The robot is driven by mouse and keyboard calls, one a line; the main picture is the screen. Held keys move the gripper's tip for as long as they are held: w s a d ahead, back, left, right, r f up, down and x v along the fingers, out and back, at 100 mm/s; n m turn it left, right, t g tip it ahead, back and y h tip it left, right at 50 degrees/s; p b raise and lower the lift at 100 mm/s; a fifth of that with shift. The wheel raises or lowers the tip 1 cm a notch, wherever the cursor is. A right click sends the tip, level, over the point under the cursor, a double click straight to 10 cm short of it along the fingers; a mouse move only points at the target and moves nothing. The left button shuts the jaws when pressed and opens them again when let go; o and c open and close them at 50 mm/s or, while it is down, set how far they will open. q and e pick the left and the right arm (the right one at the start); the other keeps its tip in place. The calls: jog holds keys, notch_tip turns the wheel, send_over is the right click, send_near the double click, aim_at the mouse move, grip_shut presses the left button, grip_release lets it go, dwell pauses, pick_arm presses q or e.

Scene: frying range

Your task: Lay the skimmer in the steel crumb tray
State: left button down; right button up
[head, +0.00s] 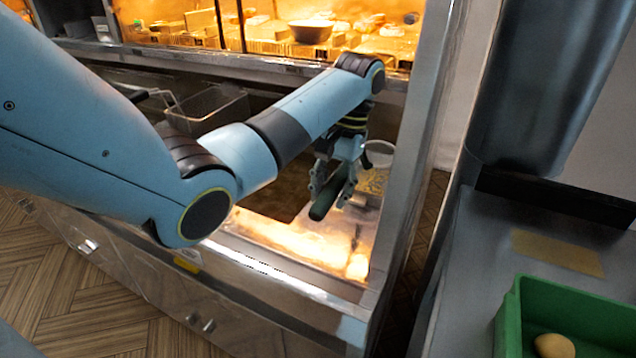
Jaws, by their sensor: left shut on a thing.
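My left gripper (335,182) reaches over the frying range from the left, its fingers pointing down. It is shut on a dark green handle, which I take to be that of the skimmer (323,203). The handle slants down to the left; the skimmer's head cannot be made out. A shallow grey tray with yellow crumbs, seemingly the steel crumb tray (374,183), lies just right of and behind the gripper, partly covered by it. I cannot tell whether the skimmer touches anything below. My right gripper is not in view.
A wire fry basket (206,107) sits behind my left arm. A pale round container (380,152) stands by the crumbs. A steel post (425,150) rises close on the right. A green crate (570,310) with a tan round item (553,346) stands on the right counter.

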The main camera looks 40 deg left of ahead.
pick_arm(q)
jog(key=w+b+x, duration=0.1)
jog(key=x, duration=0.5)
jog(key=shift+f, duration=0.15)
jog(key=shift+w, duration=0.1)
jog(key=c, duration=0.9)
grip_release()
jog(key=shift+s+p+v, duration=0.2)
jog(key=shift+v, duration=0.8)
jog(key=shift+s+p+v, duration=0.25)
jog(key=shift+v, duration=0.75)
jog(key=shift+s+p+v, duration=0.2)
jog(key=shift+v, duration=0.8)
